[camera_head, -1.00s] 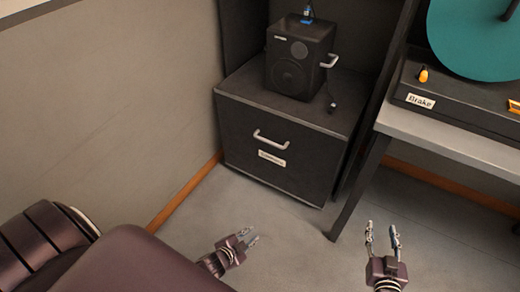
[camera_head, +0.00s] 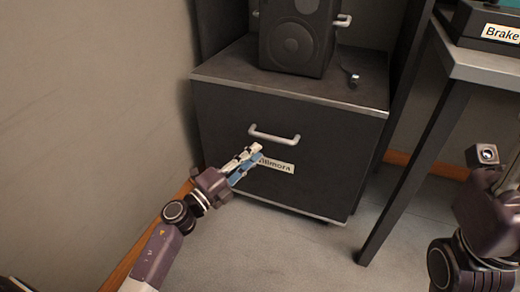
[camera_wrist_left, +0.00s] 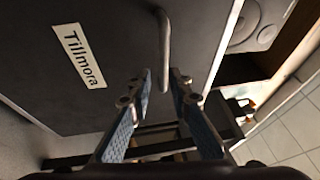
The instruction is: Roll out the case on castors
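The case is a dark box (camera_head: 225,120) with a pale bar handle (camera_head: 274,135) and a white label reading "Tillmora" (camera_head: 277,165) on its front. My left gripper (camera_head: 257,153) is in front of the case, just below and left of the handle, and hides the label's left end. In the left wrist view, its two fingers (camera_wrist_left: 161,78) are apart and empty. The handle (camera_wrist_left: 165,50) lies just beyond the fingertips, roughly in line with the gap; the label (camera_wrist_left: 78,57) shows to the left. The castors are not visible. My right arm shows at the right edge, its fingers out of sight.
A black speaker (camera_head: 295,35) stands on the case, with a cable plug (camera_head: 353,78) beside it. A table with dark legs (camera_head: 415,165) stands close on the right. A wall (camera_head: 95,110) is on the left. Grey floor (camera_head: 275,245) lies clear in front.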

